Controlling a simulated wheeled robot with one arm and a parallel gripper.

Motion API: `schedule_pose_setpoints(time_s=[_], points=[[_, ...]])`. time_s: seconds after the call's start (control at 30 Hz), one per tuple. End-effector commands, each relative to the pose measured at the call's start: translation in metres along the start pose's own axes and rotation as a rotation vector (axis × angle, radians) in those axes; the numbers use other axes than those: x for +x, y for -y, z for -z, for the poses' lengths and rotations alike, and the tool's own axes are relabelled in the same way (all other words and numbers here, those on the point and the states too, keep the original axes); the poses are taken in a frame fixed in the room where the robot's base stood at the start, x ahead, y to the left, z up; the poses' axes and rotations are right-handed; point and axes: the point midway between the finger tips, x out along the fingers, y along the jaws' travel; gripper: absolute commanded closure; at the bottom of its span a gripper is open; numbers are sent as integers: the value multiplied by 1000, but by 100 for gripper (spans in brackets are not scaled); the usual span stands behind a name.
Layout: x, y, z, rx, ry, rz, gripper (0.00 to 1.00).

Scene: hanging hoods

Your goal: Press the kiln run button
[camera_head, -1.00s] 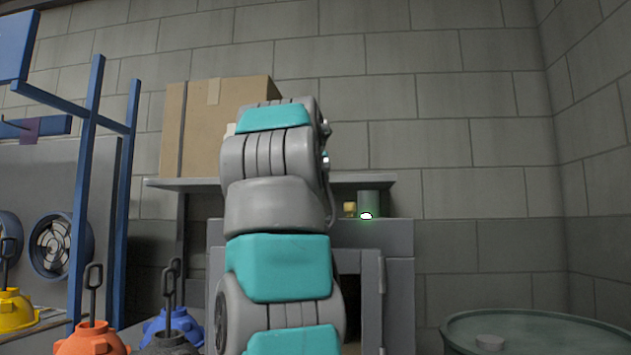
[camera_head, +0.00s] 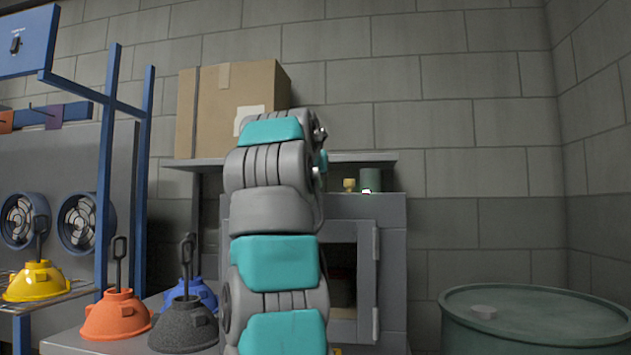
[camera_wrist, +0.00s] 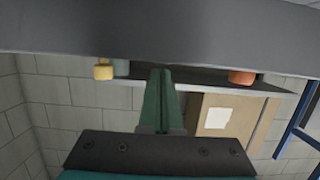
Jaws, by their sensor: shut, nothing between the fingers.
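The kiln is a grey cabinet (camera_head: 395,220) behind my arm in the head view, with a dark front opening. On its top are a small yellow knob-like piece (camera_head: 349,185), a grey-green cylinder (camera_head: 370,180) and a small bright light (camera_head: 366,191). The wrist view looks upside down. It shows a yellow piece (camera_wrist: 104,70), a grey-green piece (camera_wrist: 121,68) and an orange piece (camera_wrist: 242,77) along the dark grey body's edge (camera_wrist: 150,35). My gripper (camera_wrist: 157,73) is shut and empty, its tips between the grey-green and orange pieces. I cannot tell which is the run button, nor see contact.
A cardboard box (camera_head: 232,105) stands on the shelf (camera_head: 345,157) above the kiln. Orange (camera_head: 115,315), dark grey (camera_head: 184,325) and yellow (camera_head: 36,281) hoods are at left by a blue frame (camera_head: 109,160). A green drum (camera_head: 460,305) stands at right.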

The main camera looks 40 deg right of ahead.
Motion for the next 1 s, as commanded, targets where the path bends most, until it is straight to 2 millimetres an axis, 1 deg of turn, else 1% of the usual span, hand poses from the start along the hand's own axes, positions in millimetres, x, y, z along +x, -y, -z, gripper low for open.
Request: schedule_pose_setpoints(time_s=[0.07,0.3,0.67,0.77,0.87,1.0], points=[[0,0,-2,0,0,0,100],[5,0,-19,0,0,0,100],[7,0,-20,-2,9,-1,100],[6,0,-17,-2,10,-1,100],[3,-2,-11,-2,9,-1,100],[-6,-6,7,-2,5,0,100]])
